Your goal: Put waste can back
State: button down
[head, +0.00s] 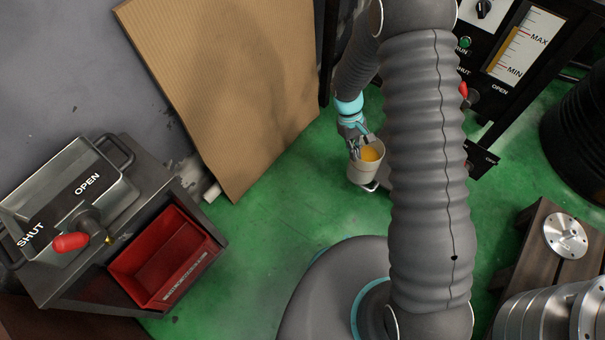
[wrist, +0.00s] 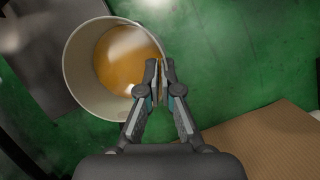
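The waste can (head: 363,172) is a pale, round, open can with amber liquid in it, at the middle of the head view, below the control panel. It also shows in the wrist view (wrist: 82,88), upper left, seen from above. My gripper (head: 357,138) reaches down to the can's rim. In the wrist view its two fingers (wrist: 161,75) are close together on the rim's right side, one inside and one outside, pinching the wall. The can looks roughly upright. I cannot tell whether its base touches what is below.
A grey stand with a SHUT/OPEN valve (head: 75,240) and a red tray (head: 160,262) is at the left. A cardboard sheet (head: 225,80) leans on the wall. A black control panel (head: 480,95) and a dark barrel (head: 580,130) are at the right. Green floor (head: 270,240) is open between.

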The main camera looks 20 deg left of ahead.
jog(key=s+a+f+n+t+h+p, duration=0.1)
jog(key=s+a+f+n+t, duration=0.15)
jog(key=s+a+n, duration=0.35)
jog(key=s+a+f+n+t+p, duration=0.1)
jog(key=s+a+f+n, duration=0.2)
jog(key=a, duration=0.5)
notch_tip(320, 180, down, 6)
jog(key=b, duration=0.4)
jog(key=shift+s+d+f, duration=0.15)
jog(key=shift+s+f, duration=0.05)
jog(key=shift+f+g+b, duration=0.25)
jog(key=shift+f+b, duration=0.3)
jog(key=shift+b, duration=0.1)
jog(key=c, duration=1.2)
grip_release()
jog(key=shift+c, duration=0.2)
jog(key=shift+r, duration=0.1)
jog(key=v, duration=1.2)
